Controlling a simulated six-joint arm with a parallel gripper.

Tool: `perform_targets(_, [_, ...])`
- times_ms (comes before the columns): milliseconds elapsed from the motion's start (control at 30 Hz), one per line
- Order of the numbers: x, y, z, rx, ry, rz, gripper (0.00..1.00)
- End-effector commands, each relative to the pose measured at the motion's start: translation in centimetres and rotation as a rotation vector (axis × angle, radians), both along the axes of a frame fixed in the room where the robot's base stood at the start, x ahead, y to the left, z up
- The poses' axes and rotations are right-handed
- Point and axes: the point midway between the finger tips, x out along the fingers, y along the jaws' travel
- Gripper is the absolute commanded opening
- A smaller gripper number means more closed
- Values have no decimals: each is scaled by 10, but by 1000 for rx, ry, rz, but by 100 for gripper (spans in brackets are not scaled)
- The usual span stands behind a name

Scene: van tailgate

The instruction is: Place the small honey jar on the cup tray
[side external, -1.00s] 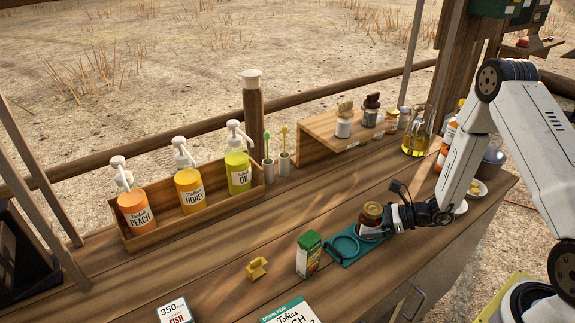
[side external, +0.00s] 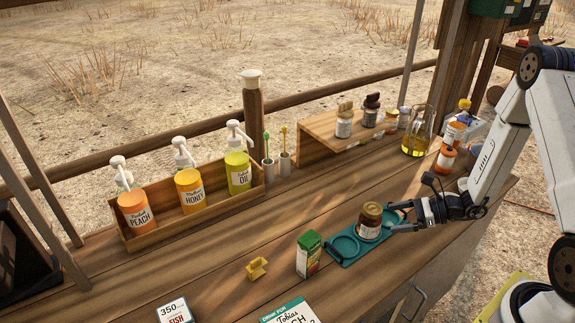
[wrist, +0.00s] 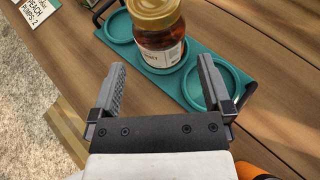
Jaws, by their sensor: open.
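The small honey jar (side external: 370,221), amber with a gold lid and a pale label, stands upright on the teal cup tray (side external: 344,247). In the wrist view the jar (wrist: 156,37) sits over the tray's middle ring, with a ring showing on each side of it on the tray (wrist: 215,50). My gripper (side external: 409,216) is to the right of the jar in the side view. In the wrist view my gripper (wrist: 160,75) is open and empty, its fingers apart and short of the jar. The jar's base is partly hidden by its label side.
A wooden rack (side external: 200,205) holds pump bottles.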

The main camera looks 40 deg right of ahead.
Motion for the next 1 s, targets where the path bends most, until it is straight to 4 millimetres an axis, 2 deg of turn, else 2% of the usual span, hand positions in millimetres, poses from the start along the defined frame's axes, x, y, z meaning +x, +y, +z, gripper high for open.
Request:
perform_targets(200, [-18,-19,11,-1,-1,-4,100])
perform_targets(400, [-27,-27,16,-1,-1,-2,100])
perform_targets(1000, [-30,-30,18,0,0,0,100])
